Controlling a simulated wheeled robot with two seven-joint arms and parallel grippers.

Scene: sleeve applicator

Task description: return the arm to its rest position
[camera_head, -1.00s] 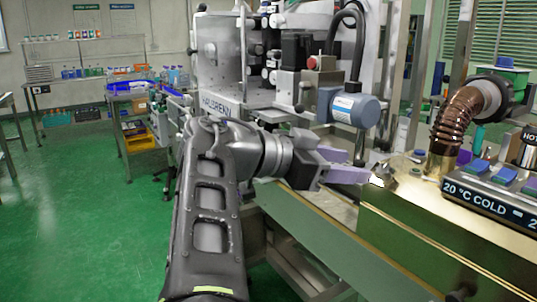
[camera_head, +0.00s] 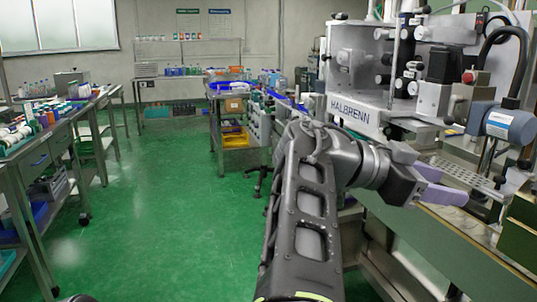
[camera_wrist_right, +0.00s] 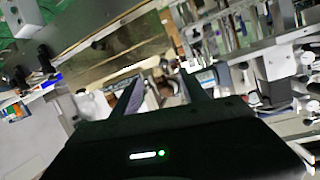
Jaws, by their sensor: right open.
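My right arm rises from the bottom middle of the head view. Its gripper (camera_head: 454,185) has two lilac fingers that stand apart with nothing between them. The gripper is in front of the HALBRENN machine (camera_head: 350,112), below and left of its blue-grey motor (camera_head: 508,125). In the right wrist view the two dark fingers (camera_wrist_right: 162,78) are also spread, with blurred, tilted machinery beyond them. My left gripper is not in view.
A long bench edge (camera_head: 425,240) runs under the right gripper. A cart with blue bins (camera_head: 232,87) stands behind. A steel bench with bottles (camera_head: 50,125) is at left. The green floor (camera_head: 150,200) between is clear.

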